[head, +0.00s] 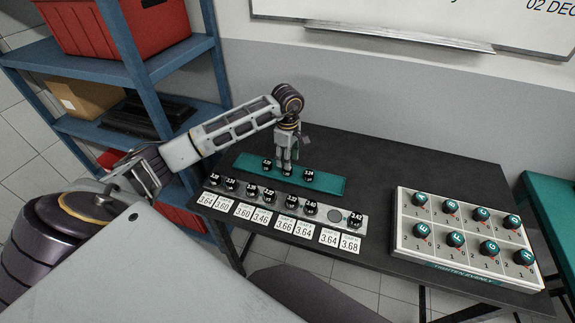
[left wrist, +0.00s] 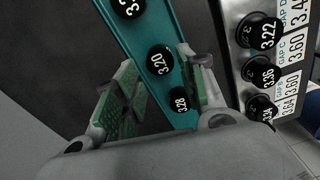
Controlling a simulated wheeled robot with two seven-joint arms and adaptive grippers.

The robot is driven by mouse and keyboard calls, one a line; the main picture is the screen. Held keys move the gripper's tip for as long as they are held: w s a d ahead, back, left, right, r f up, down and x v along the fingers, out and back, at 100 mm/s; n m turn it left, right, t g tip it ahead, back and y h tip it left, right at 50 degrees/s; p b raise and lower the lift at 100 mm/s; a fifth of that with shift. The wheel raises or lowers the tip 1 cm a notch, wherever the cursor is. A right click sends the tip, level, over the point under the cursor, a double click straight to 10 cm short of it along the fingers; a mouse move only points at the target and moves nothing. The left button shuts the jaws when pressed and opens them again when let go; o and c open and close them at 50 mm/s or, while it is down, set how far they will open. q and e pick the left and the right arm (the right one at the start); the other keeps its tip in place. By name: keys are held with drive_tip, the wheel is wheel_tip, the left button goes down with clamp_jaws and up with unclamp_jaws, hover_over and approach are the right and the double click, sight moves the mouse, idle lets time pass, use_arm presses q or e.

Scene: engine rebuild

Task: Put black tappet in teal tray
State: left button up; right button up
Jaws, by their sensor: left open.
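The teal tray (head: 250,166) lies on the dark bench behind the tappet rack. Three numbered black tappets show on it in the head view, one at its right part (head: 309,176). My left gripper (head: 285,163) points down over the tray's middle. In the left wrist view its green-padded fingers (left wrist: 157,62) are apart, with tappet 3.20 (left wrist: 160,60) and tappet 3.28 (left wrist: 181,104) seen between them on the tray. I cannot tell whether a finger touches either one. More black tappets, such as one marked 3.62 (head: 356,219), stand in the grey rack (head: 322,212). My right gripper is out of view.
The rack has one empty round seat (head: 335,216). White number cards (head: 286,224) lie along its front. A white board with teal lettered caps (head: 470,249) stands at the right. A blue shelf (head: 140,75) rises at the left. The bench behind the tray is clear.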

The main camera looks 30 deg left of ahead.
use_arm(q)
wheel_tip(320, 180, up, 7)
drive_tip(key=shift+b, duration=0.4)
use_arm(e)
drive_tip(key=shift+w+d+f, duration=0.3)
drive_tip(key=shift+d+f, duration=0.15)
use_arm(q)
drive_tip(key=shift+a, duration=0.1)
